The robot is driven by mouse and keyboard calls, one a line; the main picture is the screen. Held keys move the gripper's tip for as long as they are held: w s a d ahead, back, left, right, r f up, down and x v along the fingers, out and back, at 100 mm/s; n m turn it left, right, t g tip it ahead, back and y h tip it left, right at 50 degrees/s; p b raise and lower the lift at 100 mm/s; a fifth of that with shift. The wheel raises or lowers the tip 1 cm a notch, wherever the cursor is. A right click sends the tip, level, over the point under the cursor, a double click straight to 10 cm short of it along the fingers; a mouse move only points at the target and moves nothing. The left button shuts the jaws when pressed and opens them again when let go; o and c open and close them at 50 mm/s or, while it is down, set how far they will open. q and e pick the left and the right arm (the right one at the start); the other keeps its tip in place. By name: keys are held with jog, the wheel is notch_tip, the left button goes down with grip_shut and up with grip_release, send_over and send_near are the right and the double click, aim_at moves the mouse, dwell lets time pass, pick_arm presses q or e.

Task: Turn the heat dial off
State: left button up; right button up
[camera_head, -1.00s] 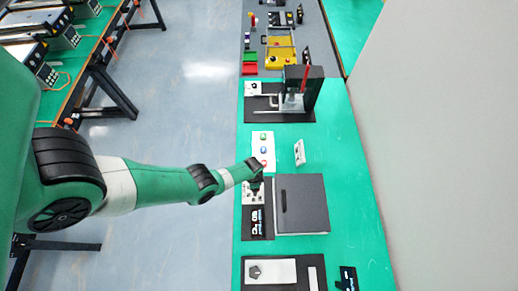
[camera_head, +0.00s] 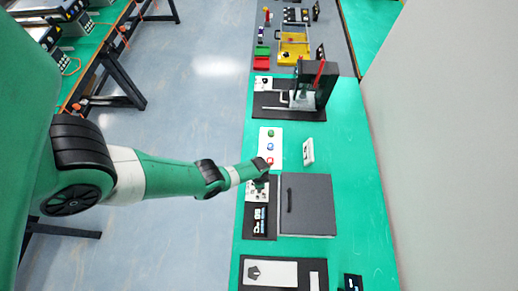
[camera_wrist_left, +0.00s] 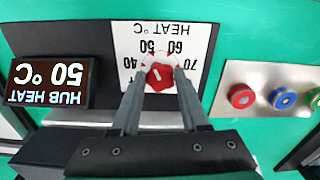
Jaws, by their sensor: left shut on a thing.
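The red heat dial (camera_wrist_left: 161,76) sits on a white HEAT plate (camera_wrist_left: 197,40) with a printed scale reading 40, 50, 60 and 70, upside down in the left wrist view. A white line marks the dial's face. My left gripper (camera_wrist_left: 160,82) is shut on the dial, one finger on each side. The dark display (camera_wrist_left: 52,80) beside it reads HUB HEAT 50 °C. In the head view my left gripper (camera_head: 262,180) is over the white dial plate (camera_head: 254,194), hiding the dial. The display (camera_head: 260,219) shows just below it. My right gripper is not in view.
A grey lidded box (camera_head: 307,205) stands right of the dial panel. A white panel (camera_head: 270,134) with green, blue and red buttons lies behind it. A dark press-like machine (camera_head: 317,82) stands farther back. Green bench is clear on the right.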

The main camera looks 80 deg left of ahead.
pick_arm(q)
grip_shut()
jog(key=n, duration=0.4)
jog(key=shift+d+n, duration=0.1)
jog(key=shift+n, duration=0.2)
jog(key=n, duration=1)
jog(key=shift+w+d+n, duration=0.1)
jog(key=shift+n, duration=2.5)
jog(key=o, duration=1.2)
grip_release()
jog(key=shift+w, duration=0.1)
jog(key=shift+c, duration=0.2)
